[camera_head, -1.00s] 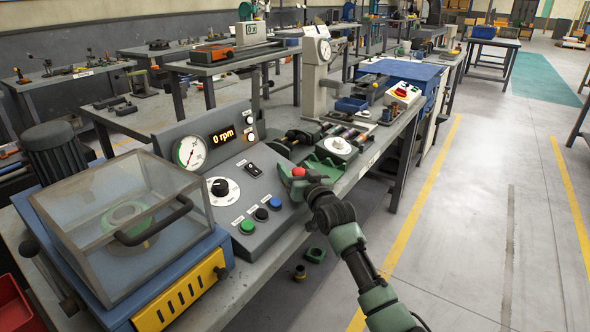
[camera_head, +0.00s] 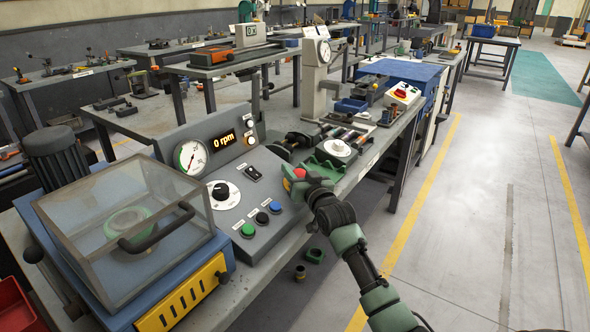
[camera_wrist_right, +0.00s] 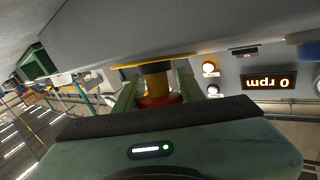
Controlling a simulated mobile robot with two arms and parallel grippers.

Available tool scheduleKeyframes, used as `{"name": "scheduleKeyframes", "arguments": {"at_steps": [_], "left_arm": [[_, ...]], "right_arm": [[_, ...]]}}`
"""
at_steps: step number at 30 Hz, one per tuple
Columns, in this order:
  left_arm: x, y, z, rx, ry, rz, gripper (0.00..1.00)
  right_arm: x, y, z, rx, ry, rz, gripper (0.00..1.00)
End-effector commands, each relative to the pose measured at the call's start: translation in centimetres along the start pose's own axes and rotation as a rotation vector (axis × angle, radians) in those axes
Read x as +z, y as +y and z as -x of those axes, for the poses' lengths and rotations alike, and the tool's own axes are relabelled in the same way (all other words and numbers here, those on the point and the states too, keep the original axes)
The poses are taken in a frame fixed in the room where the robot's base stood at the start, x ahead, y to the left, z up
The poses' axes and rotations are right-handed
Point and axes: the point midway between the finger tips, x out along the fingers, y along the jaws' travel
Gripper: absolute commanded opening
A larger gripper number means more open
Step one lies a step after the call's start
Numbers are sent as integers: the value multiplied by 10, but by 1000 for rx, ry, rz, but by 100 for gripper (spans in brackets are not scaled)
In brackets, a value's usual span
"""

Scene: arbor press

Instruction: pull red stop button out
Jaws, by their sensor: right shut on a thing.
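The red stop button (camera_head: 300,172) is at the right end of the grey control panel (camera_head: 240,207). My right gripper (camera_head: 303,181) is at the button, its arm coming up from the lower right. In the right wrist view, my right gripper's two green fingers (camera_wrist_right: 157,93) stand on either side of the red button cap (camera_wrist_right: 160,101), shut on it. The fingers and gripper body hide part of the button. My left gripper is in neither view.
Green (camera_head: 248,230), black (camera_head: 262,217) and blue (camera_head: 275,207) buttons sit left of the stop button. A clear-lidded machine (camera_head: 125,225) stands further left. The floor at right is free.

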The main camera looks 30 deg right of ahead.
Motion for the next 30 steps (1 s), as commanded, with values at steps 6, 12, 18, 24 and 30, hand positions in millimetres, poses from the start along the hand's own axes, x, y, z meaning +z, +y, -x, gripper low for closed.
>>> {"name": "scheduleKeyframes", "arguments": {"at_steps": [6, 12, 18, 24, 30], "left_arm": [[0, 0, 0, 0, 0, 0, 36], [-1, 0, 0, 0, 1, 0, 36], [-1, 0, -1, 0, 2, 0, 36], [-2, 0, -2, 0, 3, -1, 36], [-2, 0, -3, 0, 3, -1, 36]], "right_arm": [[-6, 0, 0, 0, 13, 0, 61], [-4, 0, 0, 0, 10, 0, 61], [-2, 0, 12, -1, 7, 0, 61], [-2, 0, 46, 0, 9, -1, 61], [-3, 1, 72, 0, 11, 1, 61]]}}
